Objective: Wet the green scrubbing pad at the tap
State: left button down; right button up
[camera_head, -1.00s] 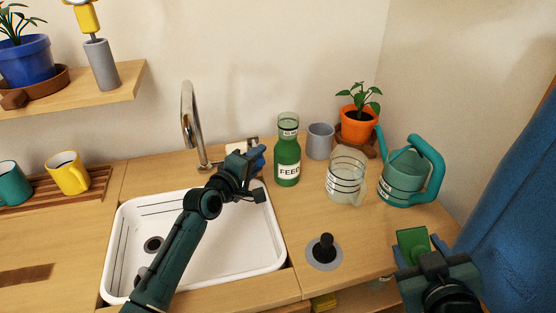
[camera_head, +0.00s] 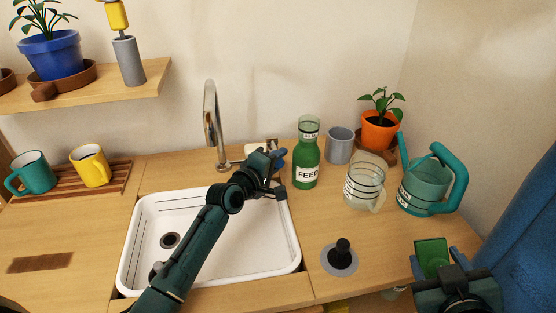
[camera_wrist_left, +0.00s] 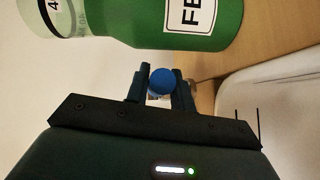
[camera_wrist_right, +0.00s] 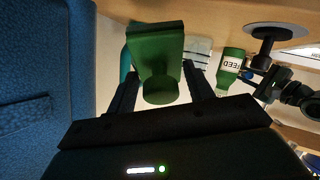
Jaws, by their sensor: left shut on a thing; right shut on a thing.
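The green scrubbing pad (camera_head: 432,254) is in my right gripper (camera_head: 447,276), at the right front of the counter. In the right wrist view the pad (camera_wrist_right: 155,40) shows a rounded green grip between the shut fingers. The tap (camera_head: 211,118) is a tall curved metal spout at the back of the white sink (camera_head: 142,232); I see no water stream. My left gripper (camera_head: 276,160) is beside the tap's base, shut on a blue knob (camera_wrist_left: 161,82). What the knob is fixed to is hidden by the gripper.
Right of the sink stand a green feed bottle (camera_head: 305,170), a grey cup (camera_head: 340,146), a clear jug (camera_head: 364,184), a teal watering can (camera_head: 424,184) and a potted plant (camera_head: 380,130). A black-knobbed disc (camera_head: 340,258) lies in front. Mugs (camera_head: 91,167) stand on a rack at left.

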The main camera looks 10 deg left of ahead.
jog(key=shift+r, duration=0.15)
